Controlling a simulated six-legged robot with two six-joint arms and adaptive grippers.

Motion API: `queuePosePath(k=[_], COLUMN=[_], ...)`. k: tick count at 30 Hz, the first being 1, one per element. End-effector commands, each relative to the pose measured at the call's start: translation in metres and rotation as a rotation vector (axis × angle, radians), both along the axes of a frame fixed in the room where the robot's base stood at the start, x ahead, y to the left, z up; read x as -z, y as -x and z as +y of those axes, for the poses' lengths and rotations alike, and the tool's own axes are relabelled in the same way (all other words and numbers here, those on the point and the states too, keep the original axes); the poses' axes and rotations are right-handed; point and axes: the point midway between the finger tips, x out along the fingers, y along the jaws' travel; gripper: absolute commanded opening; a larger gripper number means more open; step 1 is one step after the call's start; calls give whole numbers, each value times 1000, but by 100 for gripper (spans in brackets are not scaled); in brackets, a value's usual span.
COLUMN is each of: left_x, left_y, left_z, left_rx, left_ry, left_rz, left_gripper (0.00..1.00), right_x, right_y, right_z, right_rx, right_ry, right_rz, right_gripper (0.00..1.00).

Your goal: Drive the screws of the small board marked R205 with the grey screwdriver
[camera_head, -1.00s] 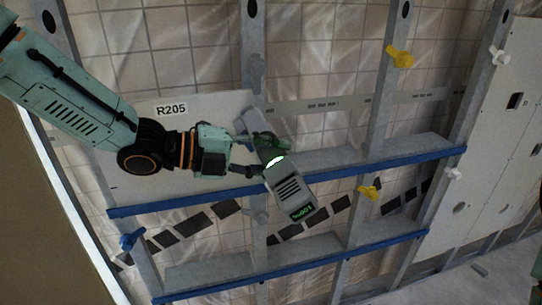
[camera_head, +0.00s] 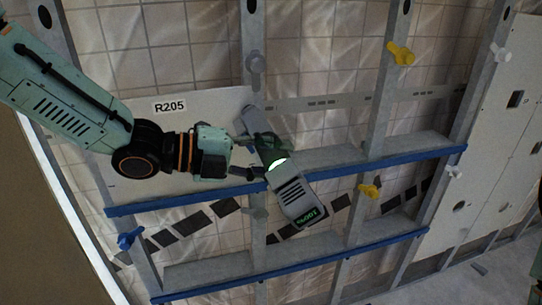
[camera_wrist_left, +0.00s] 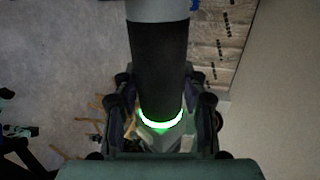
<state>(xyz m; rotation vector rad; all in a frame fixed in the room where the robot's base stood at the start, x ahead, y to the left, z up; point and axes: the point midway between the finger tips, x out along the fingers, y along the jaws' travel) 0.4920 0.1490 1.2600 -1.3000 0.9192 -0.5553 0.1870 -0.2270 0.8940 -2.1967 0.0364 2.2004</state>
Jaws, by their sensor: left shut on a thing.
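The small board marked R205 (camera_head: 195,102) stands against the metal frame, its lower edge at the upper blue rail. My left gripper (camera_head: 262,157) is shut on the grey screwdriver (camera_head: 292,193), in front of the board's right edge. The tool is tilted, its head up at the board's right edge and its labelled battery end down to the right. A green light glows on it. In the left wrist view the dark grip of the screwdriver (camera_wrist_left: 158,65) sits between the fingers, with a green ring lit. The tool's tip and the screws are hard to make out. My right gripper is not in view.
Blue rails (camera_head: 350,168) cross the metal studs. A large pale panel (camera_head: 490,150) with cut-outs stands at the right.

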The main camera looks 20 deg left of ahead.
Motion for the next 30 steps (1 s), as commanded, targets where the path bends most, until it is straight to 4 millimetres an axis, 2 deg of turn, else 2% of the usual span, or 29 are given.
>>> queuePosePath(k=[17, 30], left_x=[-1, -2], left_y=[20, 22], left_z=[-14, -15], left_rx=[2, 2], left_ry=[4, 4], left_rz=[-2, -2], left_gripper=[0, 0], right_x=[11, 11], right_y=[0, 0], right_z=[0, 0], right_rx=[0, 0], right_ry=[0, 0], right_rz=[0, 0], right_gripper=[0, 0])
